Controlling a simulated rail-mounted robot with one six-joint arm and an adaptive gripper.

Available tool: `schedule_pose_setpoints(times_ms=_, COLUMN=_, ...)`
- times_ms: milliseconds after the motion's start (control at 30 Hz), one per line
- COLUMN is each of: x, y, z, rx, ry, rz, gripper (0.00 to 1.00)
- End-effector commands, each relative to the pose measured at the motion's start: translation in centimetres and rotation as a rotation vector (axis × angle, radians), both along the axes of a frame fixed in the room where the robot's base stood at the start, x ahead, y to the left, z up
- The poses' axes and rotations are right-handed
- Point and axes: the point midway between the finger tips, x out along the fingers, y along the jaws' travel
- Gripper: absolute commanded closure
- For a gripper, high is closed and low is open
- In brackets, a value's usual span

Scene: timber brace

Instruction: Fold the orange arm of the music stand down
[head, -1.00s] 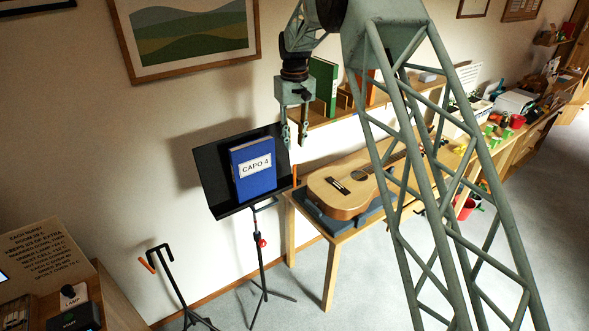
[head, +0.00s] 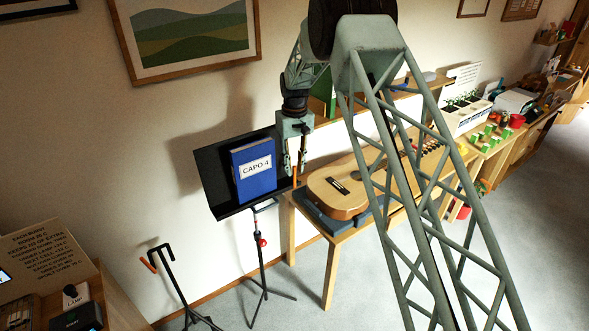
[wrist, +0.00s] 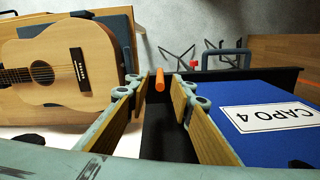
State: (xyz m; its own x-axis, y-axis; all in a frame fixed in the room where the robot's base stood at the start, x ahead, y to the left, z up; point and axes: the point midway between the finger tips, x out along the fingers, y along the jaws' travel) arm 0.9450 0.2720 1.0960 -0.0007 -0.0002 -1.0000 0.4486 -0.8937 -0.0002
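The music stand (head: 210,175) has a black tilted desk on a thin tripod and holds a blue book (head: 253,172) labelled CAPO 4. Its orange arm (head: 294,178) sticks up at the desk's right edge. In the wrist view the orange arm (wrist: 160,80) shows between my two fingers, a little beyond their tips. My gripper (head: 294,168) points down over that right edge. In the wrist view my gripper (wrist: 158,88) is open, with clear space between its wood-toned finger pads. Whether a finger touches the orange arm I cannot tell.
A guitar (head: 350,185) lies on a wooden bench right of the stand. A shelf (head: 325,118) with a green binder runs behind my gripper. A black stand with an orange piece (head: 165,262) is at lower left. Open floor lies in front.

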Motion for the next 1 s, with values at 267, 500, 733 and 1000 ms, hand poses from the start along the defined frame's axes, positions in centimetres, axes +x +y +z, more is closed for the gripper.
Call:
schedule_pose_setpoints(times_ms=267, x=0.01, y=0.00, z=-1.08, rx=0.000, ry=0.000, rz=0.000, gripper=0.79)
schedule_pose_setpoints(times_ms=500, x=0.01, y=0.00, z=-1.13, rx=0.000, ry=0.000, rz=0.000, gripper=0.79)
schedule_pose_setpoints(times_ms=733, x=0.01, y=0.00, z=-1.12, rx=0.000, ry=0.000, rz=0.000, gripper=0.97)
schedule_pose_setpoints(times_ms=1000, x=0.02, y=-0.02, z=-1.10, rx=0.000, ry=0.000, rz=0.000, gripper=1.00)
